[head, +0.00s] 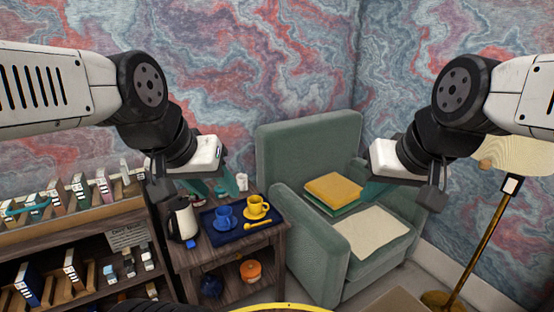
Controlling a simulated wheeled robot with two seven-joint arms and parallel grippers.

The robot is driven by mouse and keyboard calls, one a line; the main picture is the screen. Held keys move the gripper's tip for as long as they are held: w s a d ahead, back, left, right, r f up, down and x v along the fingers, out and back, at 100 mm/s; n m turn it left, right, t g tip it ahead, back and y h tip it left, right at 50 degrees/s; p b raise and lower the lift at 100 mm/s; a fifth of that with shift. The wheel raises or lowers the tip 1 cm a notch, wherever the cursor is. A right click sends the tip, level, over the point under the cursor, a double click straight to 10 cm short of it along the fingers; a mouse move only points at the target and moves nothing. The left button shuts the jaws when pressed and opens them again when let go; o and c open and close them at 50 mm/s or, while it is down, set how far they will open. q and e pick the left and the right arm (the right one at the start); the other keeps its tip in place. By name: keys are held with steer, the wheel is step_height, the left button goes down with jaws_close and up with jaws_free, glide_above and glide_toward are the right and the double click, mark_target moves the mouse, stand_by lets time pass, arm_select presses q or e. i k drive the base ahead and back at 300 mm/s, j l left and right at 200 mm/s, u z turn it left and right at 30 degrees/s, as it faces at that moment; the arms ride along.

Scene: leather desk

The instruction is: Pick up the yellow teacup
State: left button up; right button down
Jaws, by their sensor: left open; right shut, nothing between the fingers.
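The yellow teacup (257,207) stands upright on a dark blue tray (238,240) on a small wooden side table (270,234). A blue teacup (226,217) stands just left of it, and a yellow spoon (257,226) lies in front of it. My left gripper (226,186) is open and empty, above and left of the yellow teacup and apart from it. My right gripper (374,188) is shut and empty, over the armchair and well to the right of the cup.
A kettle (182,217) stands left of the tray. A green armchair (325,240) with a yellow cushion or book (333,187) and cream cloth (365,232) is to the right. A shelf (60,236) stands left; a floor lamp (485,225) is at far right. An orange pot (251,270) sits below.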

mark_target(256, 209)
steer(key=i+j+u, duration=0.15)
steer(key=i+j, duration=0.15)
steer(key=i+j+u, duration=0.15)
steer(key=i, duration=0.3)
steer(key=i+j+u, duration=0.15)
steer(key=i, duration=0.25)
steer(key=j, duration=0.1)
